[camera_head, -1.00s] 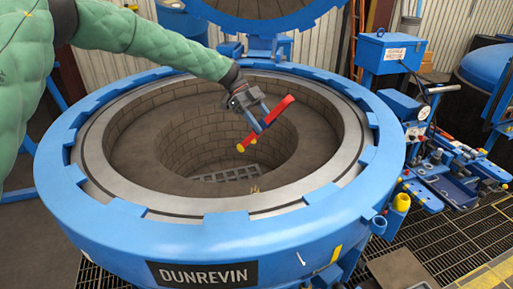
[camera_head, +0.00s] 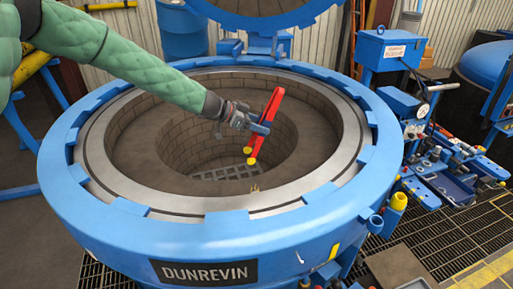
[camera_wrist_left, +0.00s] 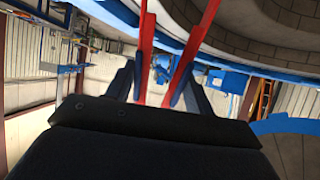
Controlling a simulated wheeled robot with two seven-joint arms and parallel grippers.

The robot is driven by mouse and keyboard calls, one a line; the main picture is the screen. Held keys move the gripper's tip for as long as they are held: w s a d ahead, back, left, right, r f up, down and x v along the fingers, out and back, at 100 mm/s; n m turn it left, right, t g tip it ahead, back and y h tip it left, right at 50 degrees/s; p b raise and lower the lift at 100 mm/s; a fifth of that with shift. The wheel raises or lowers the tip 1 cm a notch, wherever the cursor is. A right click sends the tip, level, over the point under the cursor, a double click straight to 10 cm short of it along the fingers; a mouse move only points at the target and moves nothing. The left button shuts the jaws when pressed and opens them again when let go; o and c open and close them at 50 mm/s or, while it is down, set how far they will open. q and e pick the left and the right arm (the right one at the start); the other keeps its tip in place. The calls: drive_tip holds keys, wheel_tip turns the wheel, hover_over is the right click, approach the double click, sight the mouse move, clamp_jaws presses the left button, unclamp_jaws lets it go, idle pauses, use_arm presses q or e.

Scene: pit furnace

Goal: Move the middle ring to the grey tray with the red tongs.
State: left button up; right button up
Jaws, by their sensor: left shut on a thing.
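My left gripper (camera_head: 260,124) is shut on the red tongs (camera_head: 272,112) and holds them over the open pit of the round blue furnace (camera_head: 213,233). The tongs slant down, with yellow tips (camera_head: 250,156) at the lower end. In the left wrist view the two red arms of the tongs (camera_wrist_left: 200,40) run out from between my gripper's fingers (camera_wrist_left: 157,85). Nothing shows between the tips. I cannot make out the middle ring. I cannot tell which thing is the grey tray. My right gripper is not in view.
A grey grate (camera_head: 228,173) lies at the pit bottom, with small yellowish points (camera_head: 255,188) nearer. A brick wall lines the pit. A blue bench with tools (camera_head: 450,185) stands at right. A blue drum (camera_head: 187,32) and the raised lid (camera_head: 255,8) are behind.

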sight(256, 149)
use_arm(q)
drive_tip(key=shift+s+a+f+n+t+p, duration=0.2)
drive_tip(key=shift+f+n+t+p, duration=0.5)
drive_tip(key=shift+f, duration=0.75)
drive_tip(key=shift+s+a+f+n+t+p, duration=0.1)
drive_tip(key=shift+s+f+n+t+p, duration=0.25)
drive_tip(key=shift+f+n+t, duration=0.75)
drive_tip(key=shift+s+a+f+n+t+p, duration=0.15)
drive_tip(key=shift+f+n+t+p, duration=0.35)
drive_tip(key=shift+f+t, duration=1)
use_arm(e)
drive_tip(key=shift+s+d+r, duration=0.1)
drive_tip(key=shift+s+d, duration=0.25)
drive_tip(key=shift+s, duration=0.55)
drive_tip(key=shift+s+d, duration=0.3)
drive_tip(key=shift+s, duration=0.65)
drive_tip(key=shift+s+d+r, duration=0.1)
drive_tip(key=shift+s+d, duration=0.25)
drive_tip(key=shift+s, duration=0.55)
use_arm(q)
drive_tip(key=shift+f+g, duration=0.3)
drive_tip(key=shift+f, duration=0.05)
use_arm(e)
drive_tip(key=shift+f, duration=0.1)
use_arm(q)
drive_tip(key=shift+f, duration=0.2)
